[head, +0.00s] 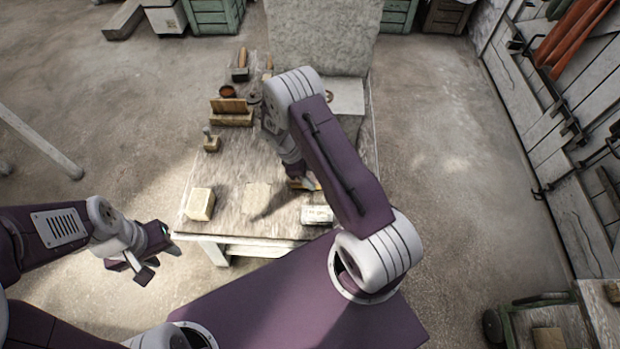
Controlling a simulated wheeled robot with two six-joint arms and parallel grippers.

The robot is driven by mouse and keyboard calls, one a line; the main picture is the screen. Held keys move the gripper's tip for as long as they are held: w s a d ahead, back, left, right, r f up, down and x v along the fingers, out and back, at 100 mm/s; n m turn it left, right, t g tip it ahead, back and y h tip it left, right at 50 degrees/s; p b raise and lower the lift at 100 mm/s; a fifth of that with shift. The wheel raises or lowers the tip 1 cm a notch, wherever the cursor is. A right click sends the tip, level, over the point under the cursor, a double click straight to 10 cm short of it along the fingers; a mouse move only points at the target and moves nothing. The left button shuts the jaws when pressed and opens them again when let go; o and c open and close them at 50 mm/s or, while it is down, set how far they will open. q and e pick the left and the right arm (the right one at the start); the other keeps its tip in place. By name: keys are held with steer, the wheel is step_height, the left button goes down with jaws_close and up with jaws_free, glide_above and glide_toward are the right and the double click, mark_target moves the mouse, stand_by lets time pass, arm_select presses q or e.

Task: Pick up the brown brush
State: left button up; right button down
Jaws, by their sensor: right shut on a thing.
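The brown brush (296,185) is a small brown piece low on the worktable (230,219), right of its middle, partly hidden by my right arm. My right gripper (306,183) is at the brush and shut on it; the fingers are small and partly covered. I cannot tell whether the brush is clear of the tabletop. My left gripper (160,262) is open and empty, off the table's front left corner.
A yellowish block (200,204), a pale flat piece (257,196) and a whitish block (317,215) lie near the front edge. A wooden holder (231,112), a small cup (226,91) and a handled tool (240,68) stand further back. A large stone block (325,35) stands behind.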

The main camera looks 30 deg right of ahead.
steer(key=r, duration=0.3)
steer(key=shift+s+d+r, duration=0.1)
steer(key=shift+s+r, duration=0.2)
steer(key=shift+s, duration=0.05)
steer(key=s+d+r, duration=0.1)
steer(key=s+r, duration=0.2)
steer(key=s, duration=0.2)
steer(key=s+d+r+p, duration=0.1)
steer(key=s+r, duration=0.2)
steer(key=s, duration=0.2)
steer(key=shift+s, duration=0.4)
steer(key=shift+r, duration=0.1)
steer(key=c, duration=1.5)
jaws_free()
steer(key=c, duration=0.4)
